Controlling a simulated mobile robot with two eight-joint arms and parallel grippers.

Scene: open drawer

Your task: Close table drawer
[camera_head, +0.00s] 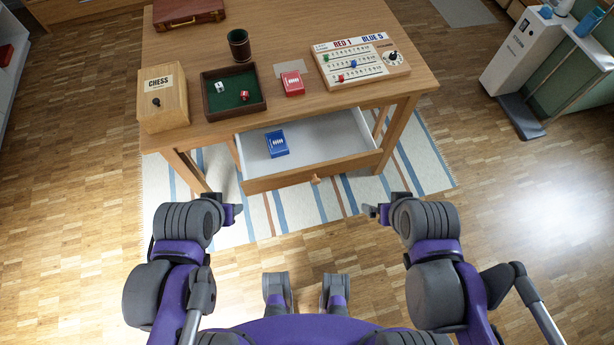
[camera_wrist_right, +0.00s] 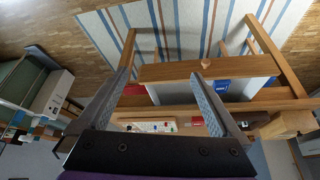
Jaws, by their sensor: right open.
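The wooden table (camera_head: 275,45) has one front drawer (camera_head: 330,147), which is pulled out. The drawer has a white inside and a small round wooden knob (camera_head: 315,180) on its front. A blue card box (camera_head: 277,143) lies in the drawer. My right gripper (camera_head: 372,211) is in front of and to the right of the knob, apart from it. In the right wrist view its two fingers (camera_wrist_right: 161,88) are spread and empty, with the drawer front (camera_wrist_right: 208,70) and knob (camera_wrist_right: 205,62) beyond them. My left gripper (camera_head: 238,213) is left of the knob, apart from the drawer; its fingers are too small to judge.
On the tabletop stand a chess box (camera_head: 163,100), a dice tray (camera_head: 212,103), a dice cup (camera_head: 239,45), a red card box (camera_head: 293,83) and a scoreboard (camera_head: 345,75). A brown case (camera_head: 187,12) lies at the back. A striped rug (camera_head: 285,208) lies below. The floor ahead is clear.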

